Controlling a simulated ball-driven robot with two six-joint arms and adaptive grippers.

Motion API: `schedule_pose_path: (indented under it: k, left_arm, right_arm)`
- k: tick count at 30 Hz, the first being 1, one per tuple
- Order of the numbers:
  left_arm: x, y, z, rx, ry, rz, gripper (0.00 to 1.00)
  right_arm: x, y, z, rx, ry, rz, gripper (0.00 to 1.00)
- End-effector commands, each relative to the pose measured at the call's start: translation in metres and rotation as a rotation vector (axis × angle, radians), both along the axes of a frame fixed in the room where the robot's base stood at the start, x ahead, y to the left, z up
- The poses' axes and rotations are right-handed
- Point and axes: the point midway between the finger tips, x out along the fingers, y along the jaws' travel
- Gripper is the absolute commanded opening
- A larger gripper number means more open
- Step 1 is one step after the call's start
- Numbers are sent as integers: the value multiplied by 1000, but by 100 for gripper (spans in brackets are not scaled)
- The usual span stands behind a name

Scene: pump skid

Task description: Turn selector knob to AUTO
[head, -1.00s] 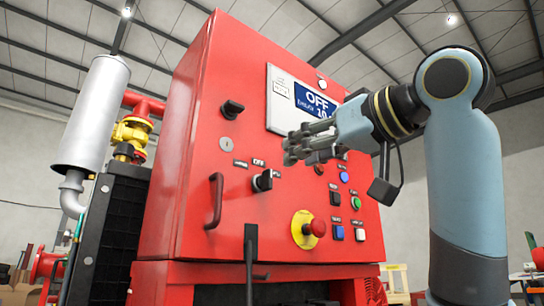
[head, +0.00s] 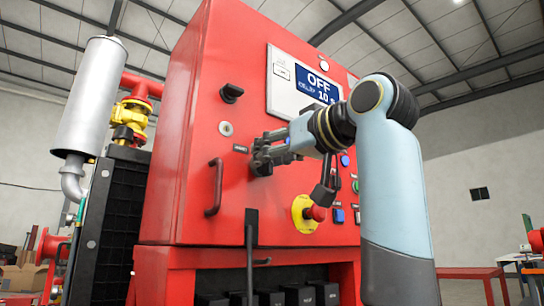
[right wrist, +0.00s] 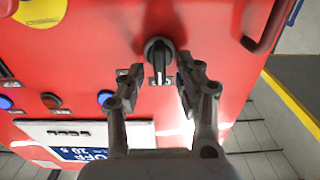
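The selector knob (right wrist: 158,57) is black and round, with a white pointer line, on the red cabinet front. In the right wrist view the panel appears upside down, and the pointer is toward the small label at the middle, on the display side. In the head view the knob is largely hidden behind my right gripper (head: 262,158). My right gripper (right wrist: 158,78) is open, its two fingers at either side of the knob with gaps between. I cannot tell how deep the fingertips reach. My left gripper is not in view.
The display (head: 317,85) reads OFF. Another black knob (head: 232,93) and a key switch (head: 226,128) sit nearby. A red handle (head: 215,187) is at the left. A red emergency stop (head: 316,213) on yellow and several push buttons are to the right.

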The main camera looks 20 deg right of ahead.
Motion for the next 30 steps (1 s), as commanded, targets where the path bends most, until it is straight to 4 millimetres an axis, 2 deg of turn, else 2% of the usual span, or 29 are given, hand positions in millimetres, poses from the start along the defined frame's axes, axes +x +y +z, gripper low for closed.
schedule_pose_path:
  k: [2, 10, 20, 25, 30]
  left_arm:
    - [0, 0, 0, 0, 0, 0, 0]
    - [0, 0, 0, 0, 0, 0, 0]
    - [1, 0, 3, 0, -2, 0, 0]
    - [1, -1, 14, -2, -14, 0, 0]
    - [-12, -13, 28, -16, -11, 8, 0]
  right_arm:
    - [0, 0, 0, 0, 0, 0, 34]
    - [0, 0, 0, 0, 0, 0, 0]
    - [0, 0, 1, 9, 5, 0, 0]
    - [-1, -1, 3, 56, 22, 0, 0]
    - [0, -3, 6, 152, 58, -1, 0]
